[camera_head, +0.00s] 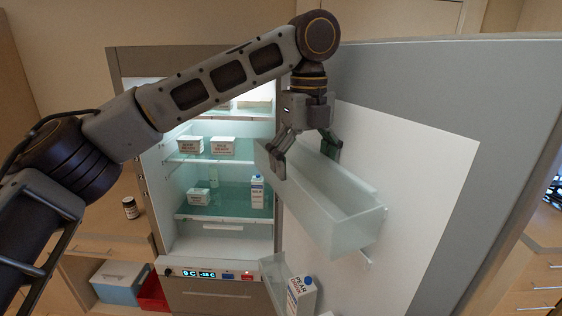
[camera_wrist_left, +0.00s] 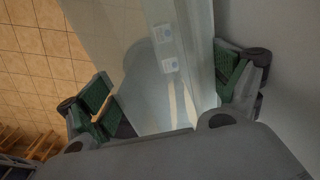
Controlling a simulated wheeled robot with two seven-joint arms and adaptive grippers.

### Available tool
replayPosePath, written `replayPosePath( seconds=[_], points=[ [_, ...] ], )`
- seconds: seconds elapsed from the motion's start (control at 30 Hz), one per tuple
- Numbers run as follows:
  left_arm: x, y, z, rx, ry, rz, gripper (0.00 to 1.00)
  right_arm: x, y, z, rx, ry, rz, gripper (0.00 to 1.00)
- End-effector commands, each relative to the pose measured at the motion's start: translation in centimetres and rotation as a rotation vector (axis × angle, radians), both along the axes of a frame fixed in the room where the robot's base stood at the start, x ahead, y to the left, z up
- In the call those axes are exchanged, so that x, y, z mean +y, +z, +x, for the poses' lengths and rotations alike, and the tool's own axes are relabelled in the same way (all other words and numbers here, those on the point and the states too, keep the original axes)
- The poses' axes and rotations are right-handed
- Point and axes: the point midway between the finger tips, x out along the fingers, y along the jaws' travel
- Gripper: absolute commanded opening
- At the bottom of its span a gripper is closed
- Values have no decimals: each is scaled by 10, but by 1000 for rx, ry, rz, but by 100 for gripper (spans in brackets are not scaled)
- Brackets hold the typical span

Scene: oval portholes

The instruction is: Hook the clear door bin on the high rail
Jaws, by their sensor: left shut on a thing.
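The clear door bin (camera_head: 345,215) is a long, empty, frosted trough in front of the open door's white inner panel (camera_head: 425,165). My left gripper (camera_head: 306,157) is shut on its far part, with one finger on each side of it. In the left wrist view the bin (camera_wrist_left: 190,90) runs between the two green-padded fingers of the gripper (camera_wrist_left: 168,92). A pale bracket-like piece (camera_head: 366,262) shows below the bin's near end at the door. I cannot tell whether the bin touches it. The high rail is not clearly visible behind the bin. My right gripper is not in view.
A lower door bin (camera_head: 273,272) holds a pear drink carton (camera_head: 301,297). The lit fridge has glass shelves with tubs (camera_head: 222,147) and a milk carton (camera_head: 257,191). A dark jar (camera_head: 130,208) stands on the counter at left. The white panel right of the bin is clear.

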Motion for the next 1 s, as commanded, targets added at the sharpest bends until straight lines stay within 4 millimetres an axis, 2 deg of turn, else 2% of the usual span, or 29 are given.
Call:
replayPosePath(
  seconds=[0.03, 1.0],
  points=[
    [-11, -20, 2, 8, -1, 3, 57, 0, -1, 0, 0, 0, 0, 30],
    [-18, -32, 6, 8, 2, 3, 57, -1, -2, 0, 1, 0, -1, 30]
  ],
)
